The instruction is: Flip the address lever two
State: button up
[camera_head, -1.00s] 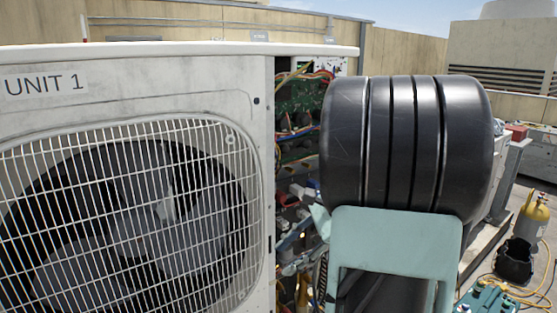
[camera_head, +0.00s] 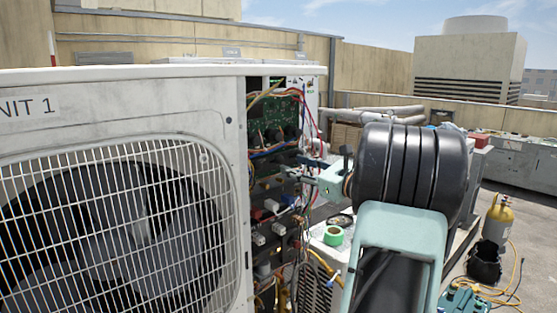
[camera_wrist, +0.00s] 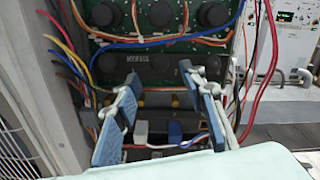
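The address lever two cannot be made out in either view. An open electrical bay with a green circuit board (camera_head: 281,112) is exposed at the right end of the unit; the board (camera_wrist: 165,22) fills the top of the wrist view with round black parts. Below it are a dark labelled strip (camera_wrist: 137,62), a white connector (camera_wrist: 141,132) and a blue connector (camera_wrist: 175,132). My gripper (camera_wrist: 164,125) is open, its blue-grey fingers apart, with nothing held between them. In the head view my gripper (camera_head: 300,170) is at the bay's right side; whether it touches anything is unclear.
Loose red, yellow and blue wires (camera_wrist: 68,40) hang left of the fingers; red wires (camera_wrist: 268,50) hang right. The fan grille of the unit (camera_head: 110,240) is at left. Green tape (camera_head: 333,236) lies below my wrist.

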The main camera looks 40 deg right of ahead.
aim_at(279, 158)
jog(key=w, duration=0.5)
jog(key=w+p, duration=0.1)
jog(key=w, duration=0.1)
jog(key=shift+w+a, duration=0.25)
jog(key=shift+a, duration=0.1)
jog(key=shift+c, duration=0.4)
jog(key=shift+f, duration=0.1)
grip_shut()
